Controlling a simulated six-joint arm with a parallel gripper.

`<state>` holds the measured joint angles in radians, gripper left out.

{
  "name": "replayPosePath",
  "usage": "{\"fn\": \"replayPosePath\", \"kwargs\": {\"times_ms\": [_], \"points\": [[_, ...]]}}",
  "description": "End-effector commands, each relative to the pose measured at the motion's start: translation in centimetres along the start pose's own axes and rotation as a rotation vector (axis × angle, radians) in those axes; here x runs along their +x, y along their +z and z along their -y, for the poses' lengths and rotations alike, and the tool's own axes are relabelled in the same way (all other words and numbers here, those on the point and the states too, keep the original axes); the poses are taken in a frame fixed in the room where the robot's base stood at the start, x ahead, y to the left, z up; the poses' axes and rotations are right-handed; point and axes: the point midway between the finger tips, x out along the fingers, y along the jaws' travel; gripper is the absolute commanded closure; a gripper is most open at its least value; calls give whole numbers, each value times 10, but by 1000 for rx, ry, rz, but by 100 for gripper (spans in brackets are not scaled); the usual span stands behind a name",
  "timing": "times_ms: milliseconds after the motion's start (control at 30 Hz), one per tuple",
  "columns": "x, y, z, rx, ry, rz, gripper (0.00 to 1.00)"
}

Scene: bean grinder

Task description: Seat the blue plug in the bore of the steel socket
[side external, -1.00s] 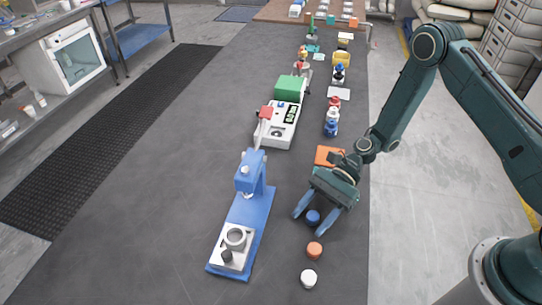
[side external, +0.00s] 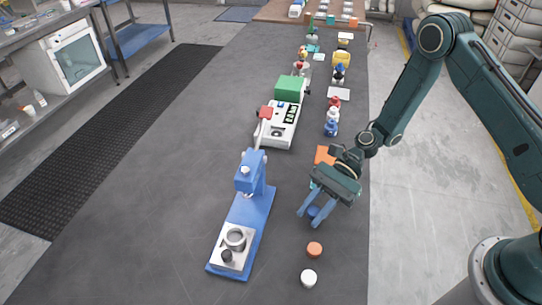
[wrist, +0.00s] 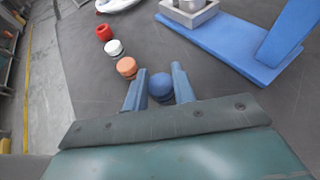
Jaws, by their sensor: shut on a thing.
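The blue plug (side external: 314,211) is between the two fingers of my gripper (side external: 313,219), low over the grey table right of the blue press. In the wrist view the round blue plug (wrist: 161,86) shows between the fingertips of my gripper (wrist: 160,88), which is shut on it. Whether the plug still touches the table cannot be told. The steel socket (side external: 236,240) is a grey ring on the steel plate at the press's front end, left of and nearer the camera than my gripper. In the wrist view it is cut off by the top edge.
An orange plug (side external: 315,249) and a white plug (side external: 308,278) stand nearer the camera than my gripper. A red plug (wrist: 104,32) shows beyond them in the wrist view. The blue press (side external: 250,205) rises left of my gripper. The table left of it is clear.

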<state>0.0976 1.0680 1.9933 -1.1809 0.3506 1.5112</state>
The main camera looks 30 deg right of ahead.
Motion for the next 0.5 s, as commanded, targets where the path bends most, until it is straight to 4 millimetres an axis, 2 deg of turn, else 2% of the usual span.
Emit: {"fn": "replayPosePath", "kwargs": {"times_ms": [267,500], "points": [[-16,38,0,-3,-2,-1,96],[-34,80,0,-5,-3,-1,96]]}}
